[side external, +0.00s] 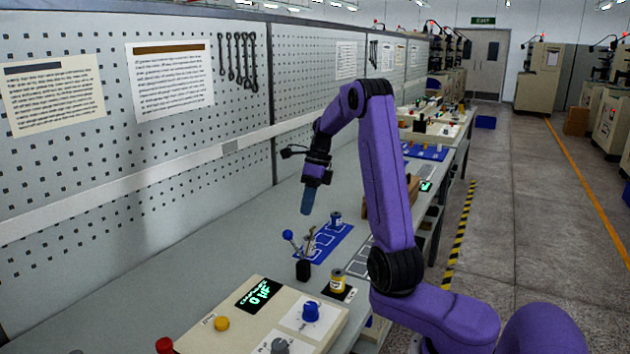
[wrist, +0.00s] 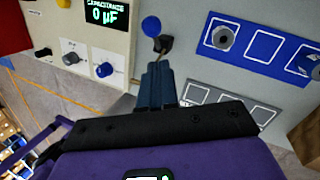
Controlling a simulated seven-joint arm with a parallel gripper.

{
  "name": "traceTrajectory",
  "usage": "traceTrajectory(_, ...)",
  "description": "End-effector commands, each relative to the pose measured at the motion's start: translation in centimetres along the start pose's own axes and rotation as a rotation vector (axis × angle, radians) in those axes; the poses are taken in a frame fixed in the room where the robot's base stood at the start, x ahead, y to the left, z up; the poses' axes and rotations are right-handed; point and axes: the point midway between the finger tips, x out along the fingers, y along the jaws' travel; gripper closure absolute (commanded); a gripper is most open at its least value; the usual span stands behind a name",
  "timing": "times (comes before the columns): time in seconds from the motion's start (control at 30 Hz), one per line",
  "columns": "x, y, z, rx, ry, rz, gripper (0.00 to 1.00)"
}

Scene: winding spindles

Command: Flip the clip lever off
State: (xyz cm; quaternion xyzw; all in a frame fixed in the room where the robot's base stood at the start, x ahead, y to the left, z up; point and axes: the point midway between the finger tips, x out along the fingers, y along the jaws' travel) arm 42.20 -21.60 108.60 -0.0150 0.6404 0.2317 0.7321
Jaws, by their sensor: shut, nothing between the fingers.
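The clip lever ends in a blue ball (side external: 288,234) and leans out to the left over a small black base (side external: 303,270) in the side view. In the wrist view the blue ball (wrist: 151,26) sits just beyond my fingertips, with the black part of the clip (wrist: 164,43) beside it. My gripper (side external: 305,212) points down above the clip, and its blue fingers are together and empty. In the wrist view the closed fingertips (wrist: 160,68) lie just short of the clip, and I cannot tell whether they touch it.
A meter box (side external: 262,325) with knobs and a display reading 0 µF stands in front. A yellow-banded spool (side external: 337,281) stands right of the clip. A blue mat (side external: 333,238) with marked squares and a dark spool (side external: 336,218) lies behind. Bare bench (side external: 190,262) is free at left.

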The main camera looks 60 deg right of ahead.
Motion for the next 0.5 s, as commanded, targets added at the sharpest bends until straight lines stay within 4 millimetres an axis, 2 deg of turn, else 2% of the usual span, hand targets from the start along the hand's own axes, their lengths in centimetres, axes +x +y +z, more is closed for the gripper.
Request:
traceTrajectory(0.1, -2.7, -0.1, 0.3, -0.002, -0.001, -0.005, 1.00)
traceTrajectory(0.3, -6.2, -0.2, 0.5, -0.001, 0.001, -0.003, 1.00)
traceTrajectory(0.5, -7.9, -0.2, 0.7, -0.001, 0.002, 0.000, 1.00)
